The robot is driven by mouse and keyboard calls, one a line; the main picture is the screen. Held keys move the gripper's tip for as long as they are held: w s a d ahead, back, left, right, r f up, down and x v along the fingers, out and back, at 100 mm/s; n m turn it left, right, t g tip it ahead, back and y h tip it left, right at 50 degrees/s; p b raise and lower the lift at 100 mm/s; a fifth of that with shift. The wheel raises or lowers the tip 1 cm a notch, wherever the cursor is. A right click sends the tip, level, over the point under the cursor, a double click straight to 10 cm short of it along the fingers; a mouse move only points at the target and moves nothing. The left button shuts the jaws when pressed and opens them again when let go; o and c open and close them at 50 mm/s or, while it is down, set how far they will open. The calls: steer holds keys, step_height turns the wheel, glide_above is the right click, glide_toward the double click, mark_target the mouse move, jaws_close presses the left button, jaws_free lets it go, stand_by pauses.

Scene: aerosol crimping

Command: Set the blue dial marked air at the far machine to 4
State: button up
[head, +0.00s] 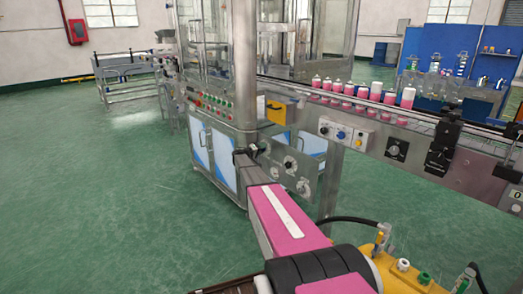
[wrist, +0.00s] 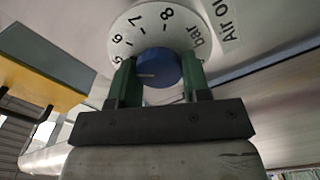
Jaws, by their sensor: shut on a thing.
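The blue dial (wrist: 158,68) sits in the middle of a round white scale plate (wrist: 150,27) in the wrist view. The numbers 5, 6, 7, 8 and the word bar show on the plate; its lower part is hidden. A label beside it starts with "Air". My gripper (wrist: 157,76) is shut on the blue dial, with one green finger on each side. A pale line on the dial points left, below the 5, toward the left finger, which hides the number there. In the head view my gripper (head: 262,149) is at the machine (head: 222,130); the gripped dial cannot be made out.
A panel with several round knobs (head: 290,165) is just right of my gripper. A conveyor (head: 370,112) carries several pink cans (head: 348,90) above it. A white control box (head: 346,133) hangs on its side. Green floor (head: 110,200) is open on the left.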

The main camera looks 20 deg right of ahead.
steer(key=shift+f+n, duration=0.1)
steer(key=shift+n, duration=3.7)
steer(key=shift+a, duration=0.1)
steer(key=o, duration=0.9)
steer(key=v, duration=1)
steer(key=shift+s+a, duration=0.15)
steer(key=shift+a, duration=0.2)
